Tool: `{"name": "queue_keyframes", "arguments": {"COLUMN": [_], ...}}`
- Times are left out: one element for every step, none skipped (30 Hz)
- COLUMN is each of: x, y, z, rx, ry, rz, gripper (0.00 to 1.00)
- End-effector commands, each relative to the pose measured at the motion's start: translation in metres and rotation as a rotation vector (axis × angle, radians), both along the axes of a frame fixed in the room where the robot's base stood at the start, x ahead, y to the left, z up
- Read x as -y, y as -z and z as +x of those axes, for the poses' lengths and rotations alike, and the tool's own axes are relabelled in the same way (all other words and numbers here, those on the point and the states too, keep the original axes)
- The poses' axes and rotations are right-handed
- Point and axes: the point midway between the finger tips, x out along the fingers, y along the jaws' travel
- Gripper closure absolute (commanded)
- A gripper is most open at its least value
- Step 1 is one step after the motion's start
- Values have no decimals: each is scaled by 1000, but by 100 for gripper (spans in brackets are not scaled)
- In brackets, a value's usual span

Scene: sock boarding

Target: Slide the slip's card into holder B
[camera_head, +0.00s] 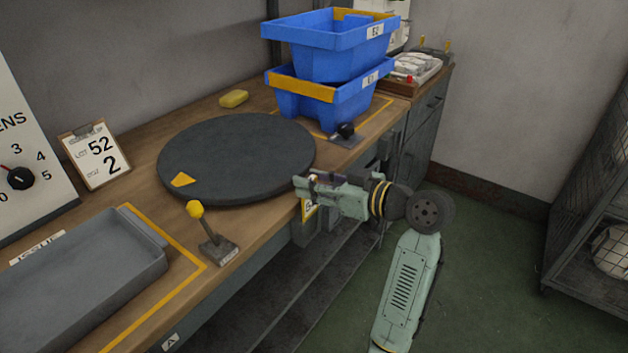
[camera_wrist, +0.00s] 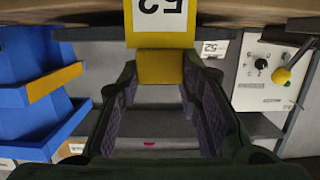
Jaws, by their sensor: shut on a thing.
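My gripper (camera_head: 312,190) is at the front edge of the bench, right of the round dark turntable. It is shut on the yellow end of the slip's card; this yellow end (camera_wrist: 160,68) lies between the fingertips in the wrist view. Above it in that view shows the white, yellow-edged face of the card (camera_wrist: 160,18), upside down and cut by the frame. In the head view a small part of the card (camera_head: 308,209) shows below the gripper. I cannot make out holder B, or tell whether the card touches it. A label "A" (camera_head: 170,342) is on the bench front at lower left.
Stacked blue crates (camera_head: 330,95) stand behind, right of the turntable (camera_head: 235,160). A yellow-knobbed lever (camera_head: 215,240), a grey tray (camera_head: 80,270) and a clipboard reading 52 and 2 (camera_head: 95,155) are to the left. A wire cage (camera_head: 590,220) stands far right; floor between is clear.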

Motion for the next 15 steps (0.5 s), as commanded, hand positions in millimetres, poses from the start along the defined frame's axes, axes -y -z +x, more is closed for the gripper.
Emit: {"name": "queue_keyframes", "arguments": {"x": [0,0,0,0,0,0,0,0,0,0,0,0,0,0,0], "y": [5,7,9,10,12,14,15,17,19,20,22,24,25,27,29], "z": [0,0,0,0,0,0,0,0,0,0,0,0,0,0,0], "rx": [0,-1,-1,-1,-1,-1,-1,-1,-1,-1,-1,-1,-1,-2,-2], "ry": [0,0,0,0,0,0,0,0,0,0,0,0,0,0,0], "rz": [0,1,1,1,1,1,1,1,1,1,1,1,1,1,1], "gripper": [87,87,87,87,87,87,87,87,87,87,87,87,87,87,87]}}
